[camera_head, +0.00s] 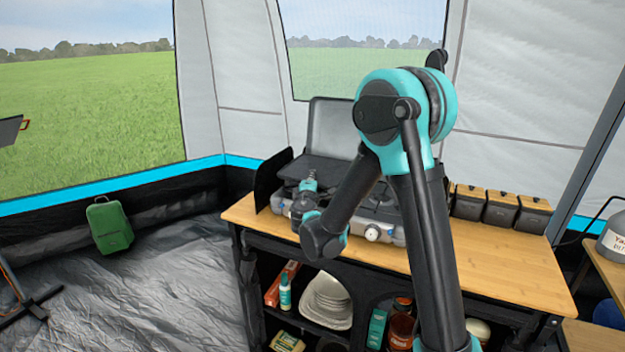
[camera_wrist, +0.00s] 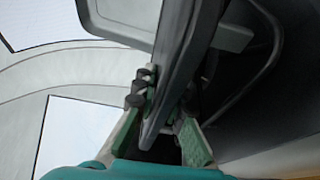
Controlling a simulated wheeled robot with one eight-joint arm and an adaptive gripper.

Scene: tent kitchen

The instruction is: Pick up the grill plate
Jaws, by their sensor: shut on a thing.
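The grill plate (camera_wrist: 177,75) shows in the wrist view as a dark grey slab seen nearly edge-on. It runs from the top of the picture down between the fingers of my gripper (camera_wrist: 165,112). The gripper is shut on its edge, with a green pad on each side. In the head view my gripper (camera_head: 306,190) is over the left part of the camping stove (camera_head: 388,235). The dark plate (camera_head: 325,171) shows just behind the gripper, in front of the raised lid. My arm hides much of the stove, and I cannot tell whether the plate touches it.
The stove stands on a wooden-topped cabinet (camera_head: 500,270). Its grey lid (camera_head: 335,128) is up, and a dark side panel (camera_head: 270,181) stands at its left. Several dark boxes (camera_head: 500,209) line the right back. Dishes (camera_head: 327,300) and bottles fill the shelves below. The counter's right front is clear.

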